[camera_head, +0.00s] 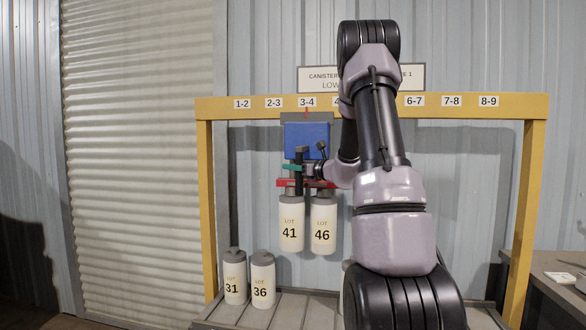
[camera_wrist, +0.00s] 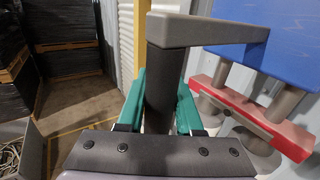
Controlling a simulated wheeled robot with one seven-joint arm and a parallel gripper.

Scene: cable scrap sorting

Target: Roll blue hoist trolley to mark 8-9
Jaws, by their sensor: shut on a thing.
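The blue hoist trolley (camera_head: 306,138) hangs from the yellow beam (camera_head: 240,116), its red pointer at mark 3-4 (camera_head: 307,102). Its blue body also shows at the upper right of the wrist view (camera_wrist: 285,45). Two white canisters, lot 41 (camera_head: 291,222) and lot 46 (camera_head: 323,222), hang side by side below its red bar (camera_wrist: 290,130). My gripper (camera_head: 293,167) is shut on the trolley's dark upright handle; the teal fingers (camera_wrist: 160,95) sit on both sides of it. Mark 8-9 (camera_head: 489,101) is at the beam's right end. My arm hides the middle marks.
Canisters lot 31 (camera_head: 235,278) and lot 36 (camera_head: 263,280) stand on the grey platform (camera_head: 290,308) below, left of the hanging pair. A yellow post (camera_head: 525,220) supports the beam's right end. A side table (camera_head: 560,275) stands at the right. My arm covers the platform's centre.

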